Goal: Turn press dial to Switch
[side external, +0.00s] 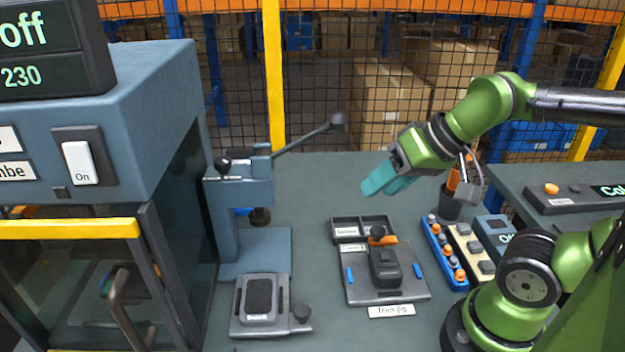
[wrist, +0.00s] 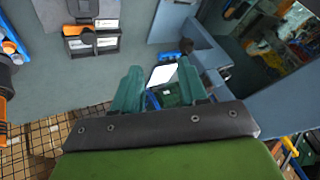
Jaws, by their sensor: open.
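A blue press (side external: 245,190) with a long dark lever (side external: 305,135) stands left of centre in the side view. A dark round knob (side external: 222,164) sits at the left of its head, beside small light markings too small to read; I cannot tell for certain that it is the dial. My gripper (side external: 376,180) has teal fingers and hangs in the air right of the press, touching nothing. In the wrist view my gripper (wrist: 165,88) has its fingers apart, with a white card-like patch (wrist: 160,75) visible between them. The press's blue body (wrist: 200,50) shows beyond them.
A grey fixture (side external: 262,305) lies before the press. A trim jig (side external: 350,290) holding a dark part (side external: 386,268) and a divided tray (side external: 362,228) lie right of it. A cabinet (side external: 150,90) with an On switch (side external: 78,162) stands left. Bench is clear between press and jig.

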